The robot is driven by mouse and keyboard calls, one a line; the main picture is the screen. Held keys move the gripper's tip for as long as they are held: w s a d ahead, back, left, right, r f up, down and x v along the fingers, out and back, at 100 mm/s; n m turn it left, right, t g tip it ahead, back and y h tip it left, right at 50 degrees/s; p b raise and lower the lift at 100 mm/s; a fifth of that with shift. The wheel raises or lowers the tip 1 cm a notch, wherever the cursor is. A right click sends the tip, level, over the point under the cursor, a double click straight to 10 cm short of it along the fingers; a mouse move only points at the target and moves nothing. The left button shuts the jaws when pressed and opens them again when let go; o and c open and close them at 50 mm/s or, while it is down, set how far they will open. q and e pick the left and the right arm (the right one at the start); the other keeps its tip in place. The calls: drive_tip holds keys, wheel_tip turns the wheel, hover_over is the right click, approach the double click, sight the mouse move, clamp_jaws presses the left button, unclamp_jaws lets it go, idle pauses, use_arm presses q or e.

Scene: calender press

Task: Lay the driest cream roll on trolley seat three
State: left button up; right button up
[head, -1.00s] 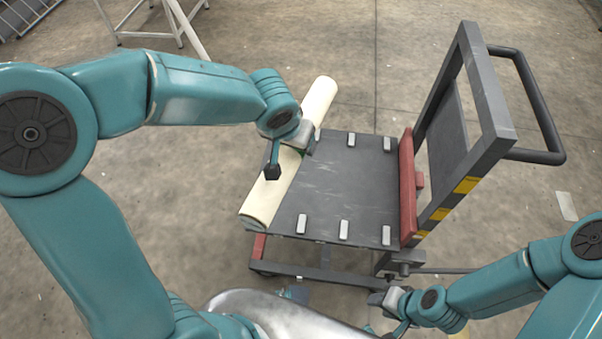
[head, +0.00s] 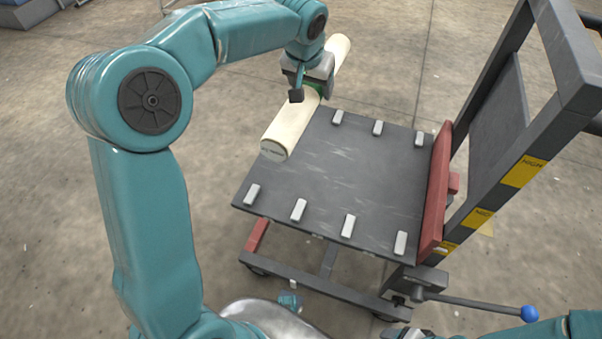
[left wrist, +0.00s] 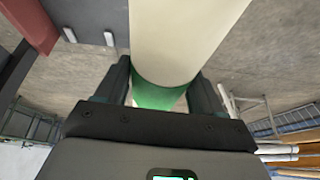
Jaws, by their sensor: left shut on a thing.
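My left gripper (head: 307,84) is shut on a cream roll (head: 285,130) around its green band. The roll is tilted across the picture beyond the far left corner of the trolley deck (head: 350,170); whether it touches the deck I cannot tell. In the left wrist view the roll (left wrist: 190,35) runs up between both fingers, with the green band (left wrist: 160,97) at the jaws. Grey pegs (head: 348,226) stand in rows along the deck's near and far edges, with bare deck between them. My right gripper (head: 408,333) is mostly cut off at the bottom edge; its jaws do not show.
A red bar (head: 437,190) and the upright frame (head: 565,85) with yellow labels close off the deck's right side. A lever with a blue knob (head: 529,313) sticks out at lower right. In the left wrist view, several other rolls (left wrist: 278,149) lie at the right edge.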

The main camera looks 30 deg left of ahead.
use_arm(q)
drive_tip(key=w+a+f+b, duration=0.2)
drive_tip(key=a+f+b, duration=0.2)
drive_tip(key=f+b, duration=0.1)
drive_tip(key=b, duration=0.7)
hover_over(301, 151)
drive_tip(key=s, duration=0.2)
wheel_tip(301, 151, down, 14)
drive_tip(key=shift+n, duration=0.3)
wheel_tip(301, 151, down, 6)
drive_tip(key=shift+w+d+r+b, duration=0.1)
drive_tip(key=shift+w+b, duration=0.05)
drive_tip(key=shift+b, duration=0.95)
drive_tip(key=shift+r, duration=0.1)
use_arm(e)
wheel_tip(301, 151, down, 16)
drive_tip(key=w, duration=0.1)
drive_tip(key=shift+d+m+t, duration=0.3)
drive_tip(key=shift+d, duration=0.15)
drive_tip(key=shift+f, duration=0.15)
use_arm(q)
drive_tip(key=o, duration=1.4)
drive_tip(key=p+v, duration=0.4)
drive_tip(key=v, duration=0.8)
use_arm(e)
drive_tip(key=r, duration=0.3)
drive_tip(key=shift+s+a+r, duration=0.3)
drive_tip(key=shift+s+a, duration=0.05)
drive_tip(key=shift+a, duration=0.05)
